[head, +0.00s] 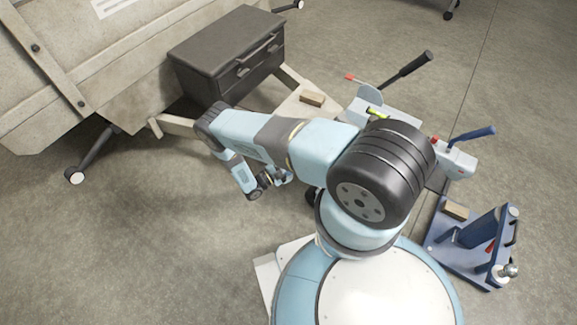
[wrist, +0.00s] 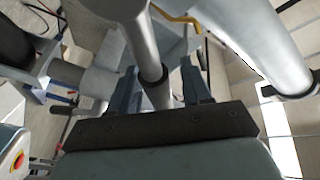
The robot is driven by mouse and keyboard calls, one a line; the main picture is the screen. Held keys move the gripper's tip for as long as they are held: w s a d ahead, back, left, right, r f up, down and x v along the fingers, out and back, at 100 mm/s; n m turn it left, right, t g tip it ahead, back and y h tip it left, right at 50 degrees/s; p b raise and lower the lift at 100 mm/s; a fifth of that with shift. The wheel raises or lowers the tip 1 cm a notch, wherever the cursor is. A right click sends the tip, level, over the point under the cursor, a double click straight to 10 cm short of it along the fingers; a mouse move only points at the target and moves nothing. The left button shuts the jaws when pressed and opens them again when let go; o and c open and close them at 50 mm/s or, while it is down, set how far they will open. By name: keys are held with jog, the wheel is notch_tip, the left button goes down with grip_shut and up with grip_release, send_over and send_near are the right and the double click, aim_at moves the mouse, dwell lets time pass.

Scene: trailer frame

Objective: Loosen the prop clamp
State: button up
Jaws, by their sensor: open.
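My gripper (wrist: 160,88) is open in the wrist view, with one dark finger on each side of a grey metal tube (wrist: 141,42) and its thinner lower rod. I cannot tell whether either finger touches it. A curved yellow bar (wrist: 178,14), possibly the handle of the prop clamp, shows beyond the tube near the top edge. The clamp body is not clearly visible. In the head view my gripper (head: 274,180) is low, left of the trailer drawbar; its fingers are small and partly hidden there. My arm covers part of the drawbar.
A dark drawer box (head: 226,58) sits at the trailer's front (head: 90,60). Levers with a black handle (head: 408,68) and a blue handle (head: 473,133) stand over the drawbar. A thick pale tube (wrist: 250,45) lies close right of my gripper.

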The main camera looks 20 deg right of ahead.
jog(key=v, duration=1.3)
jog(key=shift+a+f, duration=0.2)
jog(key=shift+a, duration=0.1)
jog(key=shift+s, duration=0.1)
